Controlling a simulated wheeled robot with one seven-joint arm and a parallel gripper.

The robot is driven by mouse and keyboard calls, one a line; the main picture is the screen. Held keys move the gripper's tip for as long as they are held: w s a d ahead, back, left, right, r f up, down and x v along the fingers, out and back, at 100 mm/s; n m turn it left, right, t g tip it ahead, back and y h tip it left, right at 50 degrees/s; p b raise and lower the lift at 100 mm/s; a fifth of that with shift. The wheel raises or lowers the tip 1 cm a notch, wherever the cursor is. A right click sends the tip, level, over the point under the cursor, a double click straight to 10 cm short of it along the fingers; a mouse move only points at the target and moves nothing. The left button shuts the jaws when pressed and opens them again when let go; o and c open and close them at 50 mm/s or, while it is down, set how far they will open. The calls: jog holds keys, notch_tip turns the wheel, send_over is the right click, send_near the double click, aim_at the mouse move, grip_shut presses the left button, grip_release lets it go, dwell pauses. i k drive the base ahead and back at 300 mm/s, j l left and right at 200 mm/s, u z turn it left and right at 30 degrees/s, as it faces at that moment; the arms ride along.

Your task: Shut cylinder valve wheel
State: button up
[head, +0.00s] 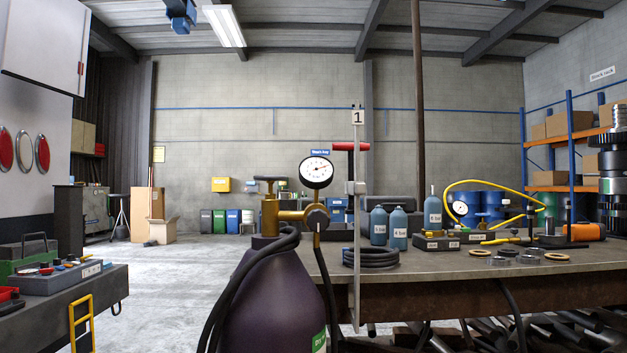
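A dark purple gas cylinder (277,300) stands upright in the foreground, left of the workbench's near end. A brass valve (270,217) sits on its top, with a small dark valve wheel (268,180) above it, seen edge-on. Whether the valve is open or shut cannot be told from the wheel. A round white gauge (316,171) stands right of the wheel on the brass fitting, its needle pointing up and right. My gripper is not in view.
A thin grey post (357,260) with a red-ended bar (351,147) and a "1" sign stands just right of the gauge. Black hose drapes over the cylinder. The workbench (460,272) carries bottles and coiled hose. Clear floor (180,285) lies to the left.

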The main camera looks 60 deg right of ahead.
aim_at(270, 179)
jog(key=z, duration=0.5)
jog(key=i+j+z, duration=0.1)
jog(key=z, duration=0.4)
jog(key=j+z, duration=0.15)
jog(key=z, duration=0.35)
jog(key=i+j+z, duration=0.1)
jog(key=z, duration=0.4)
jog(key=j+z, duration=0.15)
jog(key=z, duration=0.35)
